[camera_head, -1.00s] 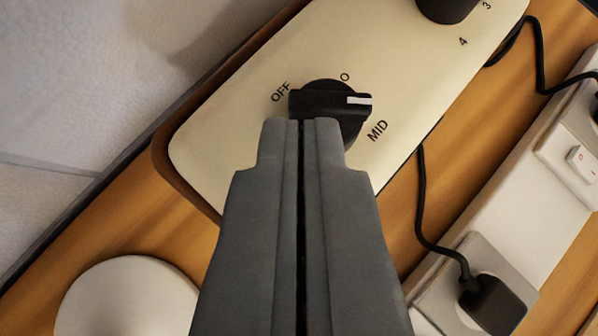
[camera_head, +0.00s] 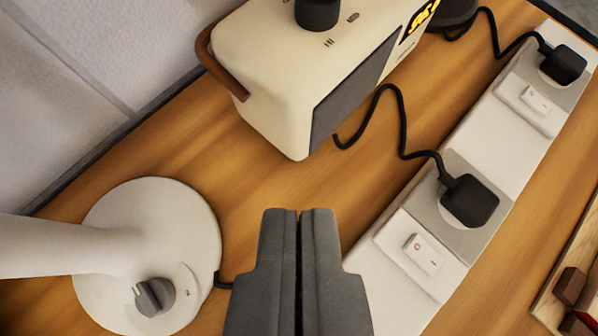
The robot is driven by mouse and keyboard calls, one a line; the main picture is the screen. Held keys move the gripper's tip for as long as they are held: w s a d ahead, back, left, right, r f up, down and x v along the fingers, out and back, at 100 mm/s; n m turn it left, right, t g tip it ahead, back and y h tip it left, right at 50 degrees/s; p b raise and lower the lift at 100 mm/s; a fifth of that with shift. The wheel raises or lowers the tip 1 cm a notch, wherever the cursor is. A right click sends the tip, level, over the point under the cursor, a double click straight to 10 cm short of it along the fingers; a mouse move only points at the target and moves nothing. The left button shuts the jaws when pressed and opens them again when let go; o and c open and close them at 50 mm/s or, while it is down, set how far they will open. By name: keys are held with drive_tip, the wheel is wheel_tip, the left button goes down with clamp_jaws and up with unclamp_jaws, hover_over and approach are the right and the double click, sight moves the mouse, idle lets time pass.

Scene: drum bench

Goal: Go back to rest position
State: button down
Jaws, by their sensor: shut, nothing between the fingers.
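My gripper (camera_head: 299,212) shows at the bottom middle of the head camera view. Its two grey fingers are shut together with nothing between them. It hangs over the wooden bench, apart from the things around it. The cream device (camera_head: 280,75) with a dark front panel, a brown handle and a black knob (camera_head: 317,12) stands beyond the fingertips at the top. The dial with the OFF and MID marks is out of view.
A white lamp-like base (camera_head: 205,235) with a grey knob (camera_head: 154,297) stands at the lower left. A white socket strip (camera_head: 490,150) with black plugs (camera_head: 469,200) and switches runs along the right. Black cables cross the bench (camera_head: 270,185). A wooden tray edge (camera_head: 545,312) shows at lower right.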

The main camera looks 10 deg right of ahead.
drive_tip(key=w+d+r+n+y, duration=0.1)
drive_tip(key=w+d+y, duration=0.15)
drive_tip(key=d, duration=1.25)
drive_tip(key=w+d+r+n+y, duration=0.1)
drive_tip(key=w+d, duration=0.3)
drive_tip(key=d, duration=1.1)
drive_tip(key=s+d+t+h, duration=0.1)
drive_tip(key=s+d+t, duration=0.3)
drive_tip(key=d, duration=0.9)
drive_tip(key=s+d+t+h, duration=0.1)
drive_tip(key=s+d+t, duration=0.2)
drive_tip(key=s+d, duration=0.6)
drive_tip(key=d, duration=0.4)
drive_tip(key=shift+d+f+m+t, duration=0.2)
drive_tip(key=shift+d+m+t, duration=0.05)
drive_tip(key=shift+m+t, duration=0.15)
drive_tip(key=shift+s+h, duration=0.1)
drive_tip(key=shift+h, duration=0.15)
